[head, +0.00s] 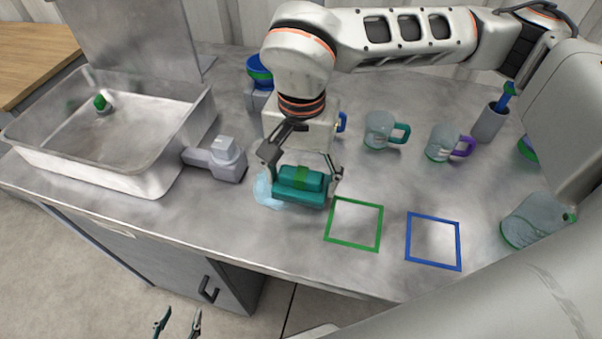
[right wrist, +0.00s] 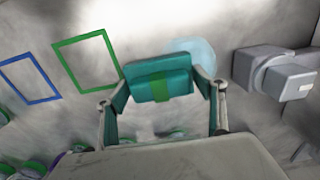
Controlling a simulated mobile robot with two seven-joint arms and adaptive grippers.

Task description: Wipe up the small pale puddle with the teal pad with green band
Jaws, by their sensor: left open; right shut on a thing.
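The teal pad with green band (head: 301,186) is in my right gripper (head: 299,170), which is shut on it. In the right wrist view the pad (right wrist: 158,78) sits between the two fingers of the right gripper (right wrist: 163,92). The small pale puddle (head: 266,190) lies on the grey counter, and the pad hides part of it. In the right wrist view the puddle (right wrist: 195,52) shows just beyond the pad. I cannot tell whether the pad touches the counter. My left gripper (head: 178,326) is open and empty at the bottom edge, in front of the counter.
A metal basin (head: 150,165) is at left, with a grey tap-like block (head: 222,158) beside it. A green square outline (head: 355,224) and a blue one (head: 433,241) lie right of the pad. Mugs (head: 380,131) (head: 443,143) stand behind, and a glass jar (head: 530,221) stands at right.

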